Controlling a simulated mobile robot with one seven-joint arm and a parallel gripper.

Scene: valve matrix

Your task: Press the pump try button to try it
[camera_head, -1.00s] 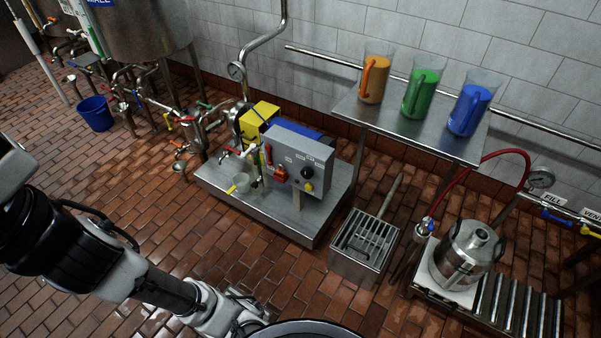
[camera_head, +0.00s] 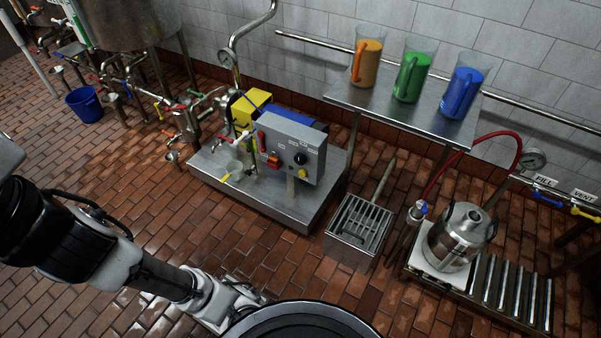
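The pump unit stands on a low steel platform (camera_head: 285,207) in the middle of the view. Its grey control box (camera_head: 292,143) faces me, with a black knob (camera_head: 300,158), a yellow round button (camera_head: 302,174) below the knob, and an orange-red switch (camera_head: 274,161) at the left. Labels on the box are too small to read, so I cannot tell for sure which control is the try button. My gripper (camera_head: 250,293) is low in the view, in front of the platform and well apart from the box. Its fingers are not clear.
A steel table (camera_head: 430,127) with orange, green and blue jugs stands at the back right. A grated drain box (camera_head: 358,228) is right of the platform. A metal keg (camera_head: 460,238) stands near a roller conveyor (camera_head: 510,290).

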